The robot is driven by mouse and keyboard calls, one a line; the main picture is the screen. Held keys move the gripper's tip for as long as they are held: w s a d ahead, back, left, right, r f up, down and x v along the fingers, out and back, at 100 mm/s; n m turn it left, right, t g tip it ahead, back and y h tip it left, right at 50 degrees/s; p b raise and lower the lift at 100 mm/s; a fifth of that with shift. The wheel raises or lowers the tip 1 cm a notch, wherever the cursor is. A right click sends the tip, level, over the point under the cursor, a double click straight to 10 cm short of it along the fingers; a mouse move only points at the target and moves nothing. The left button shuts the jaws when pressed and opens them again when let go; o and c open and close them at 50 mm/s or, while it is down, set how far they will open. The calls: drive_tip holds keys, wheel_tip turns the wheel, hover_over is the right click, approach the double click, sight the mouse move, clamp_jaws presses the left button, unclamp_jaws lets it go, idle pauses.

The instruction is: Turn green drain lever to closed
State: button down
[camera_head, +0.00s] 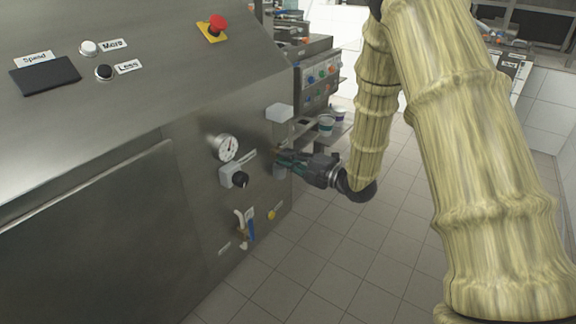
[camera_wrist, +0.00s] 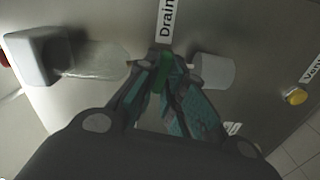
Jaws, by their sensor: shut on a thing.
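The green drain lever (camera_wrist: 161,76) shows in the wrist view between my fingers, below a white label reading "Drain" (camera_wrist: 168,18) on the steel panel. My gripper (camera_wrist: 163,62) is shut on the lever, with a teal-padded finger on each side of it. In the head view my gripper (camera_head: 282,158) reaches in from the right against the right part of the machine's front. There the lever is hidden by the fingers, and its exact angle cannot be told.
A white block (camera_wrist: 33,55) and a pale cylinder (camera_wrist: 213,71) flank the fingers. A yellow knob (camera_wrist: 296,96) is to the right. In the head view, a gauge (camera_head: 227,148), a black knob (camera_head: 240,179) and a blue-handled valve (camera_head: 250,224) are to the left. The tiled floor is clear.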

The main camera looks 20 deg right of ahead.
drive_tip(key=shift+s+f+n+b, duration=0.1)
drive_tip(key=shift+f+n+b, duration=0.1)
drive_tip(key=shift+n+b, duration=0.6)
drive_tip(key=shift+n, duration=0.3)
drive_tip(key=c, duration=1.5)
unclamp_jaws()
drive_tip(key=shift+r, duration=0.1)
drive_tip(key=v, duration=1.2)
